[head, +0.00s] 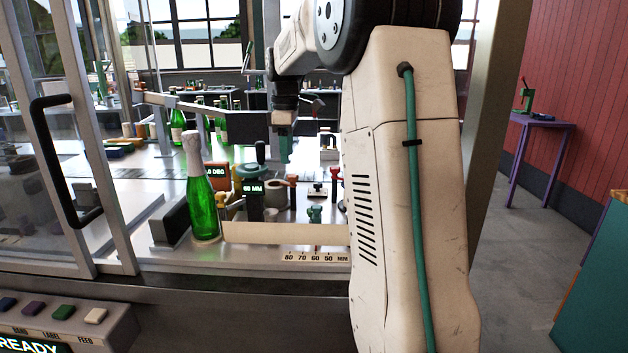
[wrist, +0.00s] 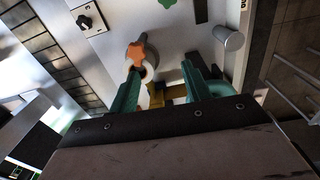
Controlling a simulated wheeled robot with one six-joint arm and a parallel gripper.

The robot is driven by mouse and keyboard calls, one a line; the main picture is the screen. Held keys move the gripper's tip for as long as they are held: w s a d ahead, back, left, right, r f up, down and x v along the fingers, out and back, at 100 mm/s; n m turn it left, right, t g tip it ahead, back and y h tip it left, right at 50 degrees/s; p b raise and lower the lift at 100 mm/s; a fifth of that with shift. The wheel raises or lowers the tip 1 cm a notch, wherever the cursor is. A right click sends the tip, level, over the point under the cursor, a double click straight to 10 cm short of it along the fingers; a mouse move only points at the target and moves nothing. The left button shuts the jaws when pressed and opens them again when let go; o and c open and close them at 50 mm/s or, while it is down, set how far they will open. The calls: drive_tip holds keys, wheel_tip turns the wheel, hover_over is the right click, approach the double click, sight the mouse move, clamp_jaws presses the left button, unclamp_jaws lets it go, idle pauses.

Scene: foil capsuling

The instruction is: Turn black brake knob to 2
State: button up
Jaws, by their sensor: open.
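A small black knob (wrist: 85,22) on a white plate is at the upper left of the wrist view; its marks are too small to read. I cannot pick this knob out surely in the head view. My gripper (wrist: 160,68) is open, with its two teal fingers apart and no object clearly held between them. The black knob lies outside the fingers, up and to the left. In the head view my gripper (head: 285,150) points down over the machine deck, partly behind my arm.
An orange star knob (wrist: 137,53) is close to the left fingertip. A grey cylinder (wrist: 228,38) stands to the right. In the head view a green foil-topped bottle (head: 203,205) stands at the deck's front, left of a millimetre scale (head: 315,257). A door handle (head: 62,160) is at the left.

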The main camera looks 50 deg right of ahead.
sight(318, 183)
drive_tip(key=w+d+f+n, duration=0.1)
drive_tip(key=d+f, duration=0.1)
drive_tip(key=d, duration=0.3)
drive_tip(key=w+d+f+n, duration=0.1)
drive_tip(key=d+f, duration=0.1)
drive_tip(key=d, duration=0.3)
drive_tip(key=w+d+f, duration=0.2)
drive_tip(key=d, duration=0.3)
drive_tip(key=shift+d+f+n, duration=0.3)
drive_tip(key=shift+d+n, duration=0.1)
drive_tip(key=f, duration=0.7)
drive_tip(key=shift+d+f, duration=0.25)
drive_tip(key=shift+d, duration=0.1)
drive_tip(key=shift+f, duration=0.35)
drive_tip(key=c, duration=1)
